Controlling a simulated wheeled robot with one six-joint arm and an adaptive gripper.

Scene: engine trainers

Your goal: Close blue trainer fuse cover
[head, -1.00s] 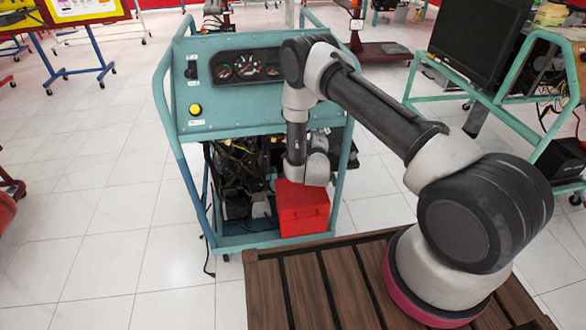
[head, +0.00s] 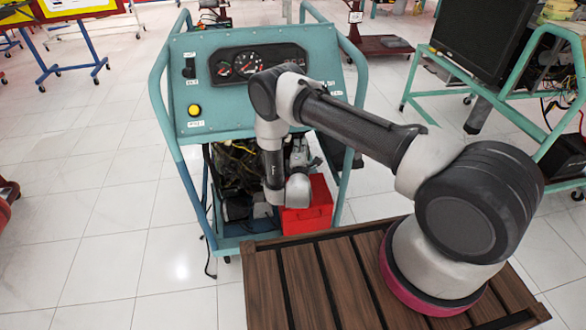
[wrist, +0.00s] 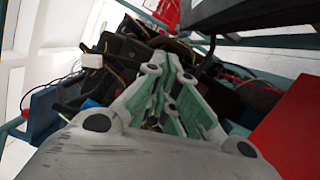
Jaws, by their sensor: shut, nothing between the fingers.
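The blue trainer (head: 215,130) is a teal frame with a gauge panel above an engine bay, in the middle of the head view. I cannot clearly make out its fuse cover in either view. A dark flat panel (wrist: 245,14) crosses the top right of the wrist view; I cannot tell whether it is the cover. My gripper (wrist: 172,58) is shut and empty, its green-padded fingers together, pointing into the engine bay among dark parts and wires. In the head view my wrist hangs before the bay and partly hides it.
A red box (head: 308,208) stands at the bay's lower right, close to my wrist; red also fills the right of the wrist view (wrist: 290,135). Teal frame tubes (head: 350,130) bound the bay. A second teal stand with a monitor (head: 480,40) is at right.

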